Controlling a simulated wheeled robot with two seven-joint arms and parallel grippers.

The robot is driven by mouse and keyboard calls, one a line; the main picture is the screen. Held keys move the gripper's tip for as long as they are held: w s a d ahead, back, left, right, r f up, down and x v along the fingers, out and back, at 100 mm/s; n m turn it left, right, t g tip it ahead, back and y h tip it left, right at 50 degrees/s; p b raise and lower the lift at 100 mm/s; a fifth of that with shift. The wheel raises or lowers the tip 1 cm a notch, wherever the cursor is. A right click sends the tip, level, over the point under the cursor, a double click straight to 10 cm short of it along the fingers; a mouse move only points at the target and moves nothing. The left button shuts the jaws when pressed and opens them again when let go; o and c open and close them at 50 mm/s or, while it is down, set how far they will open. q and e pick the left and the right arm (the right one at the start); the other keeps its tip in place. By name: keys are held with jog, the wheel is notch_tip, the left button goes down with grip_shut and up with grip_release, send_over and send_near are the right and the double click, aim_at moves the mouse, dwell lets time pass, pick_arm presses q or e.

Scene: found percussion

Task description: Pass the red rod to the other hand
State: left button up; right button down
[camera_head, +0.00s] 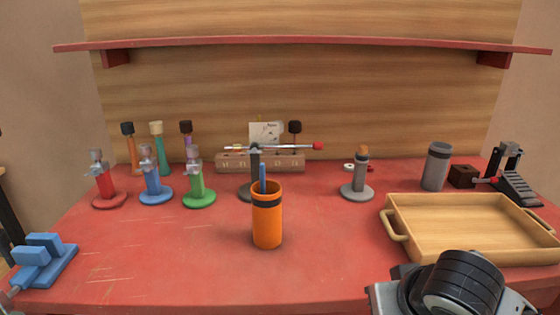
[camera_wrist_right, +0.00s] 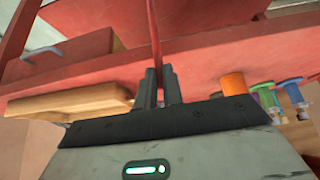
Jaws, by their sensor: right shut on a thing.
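In the right wrist view, my right gripper (camera_wrist_right: 158,86) is shut on the thin red rod (camera_wrist_right: 154,30). The rod runs up from between the two dark fingers to the top edge of the picture. In the head view my right wrist shows at the bottom right, in front of the wooden tray, but its fingers and the rod do not show. My left gripper is in neither view.
An orange cup (camera_head: 267,222) holding a blue stick stands mid-table. A wooden tray (camera_head: 392,228) is at the right. Red, blue and green stands (camera_head: 198,190) are at the left, a blue block (camera_head: 45,255) at the front left. The front middle is clear.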

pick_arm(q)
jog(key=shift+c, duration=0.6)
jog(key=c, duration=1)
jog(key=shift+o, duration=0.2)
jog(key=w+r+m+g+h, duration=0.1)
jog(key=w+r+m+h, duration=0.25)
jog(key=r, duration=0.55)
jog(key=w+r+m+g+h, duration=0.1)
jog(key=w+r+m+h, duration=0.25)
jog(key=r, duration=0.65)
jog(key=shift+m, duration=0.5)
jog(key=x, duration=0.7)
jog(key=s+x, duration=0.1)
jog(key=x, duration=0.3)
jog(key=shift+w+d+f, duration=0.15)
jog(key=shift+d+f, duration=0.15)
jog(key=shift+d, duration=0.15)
pick_arm(e)
jog(key=w+a+r+n+y, duration=0.1)
jog(key=a+n, duration=0.3)
jog(key=a, duration=0.8)
jog(key=w+a+r+n+g+y, duration=0.1)
jog(key=a+r+n+y, duration=0.2)
jog(key=a, duration=0.8)
jog(key=shift+w+a+r+n+g, duration=0.3)
jog(key=shift+w+a+n, duration=0.1)
jog(key=shift+n, duration=0.1)
